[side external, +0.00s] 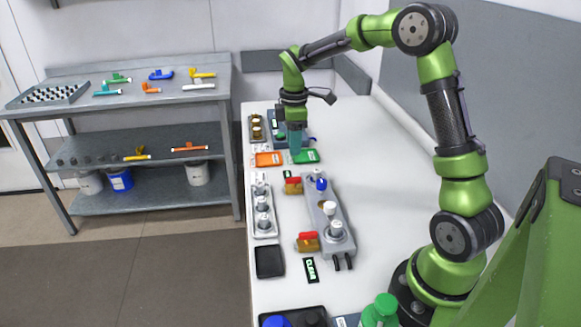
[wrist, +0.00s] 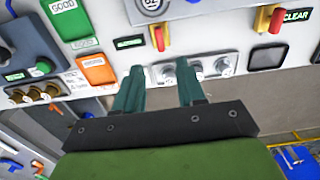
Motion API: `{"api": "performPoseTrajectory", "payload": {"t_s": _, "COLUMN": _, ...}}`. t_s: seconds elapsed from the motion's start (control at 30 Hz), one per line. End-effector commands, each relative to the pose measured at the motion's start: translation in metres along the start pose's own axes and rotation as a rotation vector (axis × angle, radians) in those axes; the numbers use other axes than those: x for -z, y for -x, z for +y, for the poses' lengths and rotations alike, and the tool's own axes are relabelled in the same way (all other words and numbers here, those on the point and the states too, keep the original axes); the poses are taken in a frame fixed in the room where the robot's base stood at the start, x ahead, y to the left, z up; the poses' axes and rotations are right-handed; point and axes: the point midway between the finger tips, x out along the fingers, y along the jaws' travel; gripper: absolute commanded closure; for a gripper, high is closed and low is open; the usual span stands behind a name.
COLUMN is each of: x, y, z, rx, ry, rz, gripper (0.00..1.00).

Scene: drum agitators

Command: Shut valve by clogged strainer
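Two valves with red handles and yellow-brown bodies sit along the left side of a grey manifold (side external: 317,206). The far valve (side external: 293,185) has a small dark sign (side external: 288,174) with green text, too small to read. The near valve (side external: 307,241) has a sign reading CLEAR (side external: 310,270). In the wrist view the valve by the small sign (wrist: 158,38) is at upper middle, and the valve by the CLEAR sign (wrist: 270,18) is at upper right. My gripper (side external: 295,150) hangs over the green tray's area, away from both valves. In the wrist view its fingers (wrist: 160,92) are apart with nothing gripped.
A green tray (side external: 308,157) and an orange tray (side external: 268,159) lie near my gripper. A silver rack with several fittings (side external: 263,210) and an empty black tray (side external: 269,261) lie along the table's left edge. A grey shelf (side external: 150,97) with coloured valves stands left.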

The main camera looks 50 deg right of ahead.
Motion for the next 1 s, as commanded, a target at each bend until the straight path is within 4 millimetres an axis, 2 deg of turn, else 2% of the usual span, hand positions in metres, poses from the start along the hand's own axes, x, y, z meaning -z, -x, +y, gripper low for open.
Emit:
{"api": "performPoseTrajectory", "payload": {"t_s": 0.1, "x": -0.001, "y": -0.028, "z": -0.001, "rx": 0.005, "ry": 0.000, "rz": -0.002, "gripper": 0.61}}
{"api": "performPoseTrajectory", "payload": {"t_s": 0.3, "x": 0.000, "y": -0.070, "z": 0.000, "rx": 0.003, "ry": 0.000, "rz": -0.001, "gripper": 0.61}}
{"api": "performPoseTrajectory", "payload": {"t_s": 0.5, "x": 0.000, "y": -0.097, "z": 0.000, "rx": 0.001, "ry": 0.000, "rz": 0.000, "gripper": 0.61}}
{"api": "performPoseTrajectory", "payload": {"t_s": 0.7, "x": 0.000, "y": -0.107, "z": 0.000, "rx": -0.001, "ry": -0.001, "rz": 0.001, "gripper": 0.61}}
{"api": "performPoseTrajectory", "payload": {"t_s": 0.93, "x": 0.000, "y": -0.107, "z": 0.000, "rx": -0.001, "ry": -0.001, "rz": 0.001, "gripper": 0.61}}
{"api": "performPoseTrajectory", "payload": {"t_s": 1.0, "x": 0.000, "y": -0.107, "z": 0.000, "rx": -0.001, "ry": -0.001, "rz": 0.001, "gripper": 0.70}}
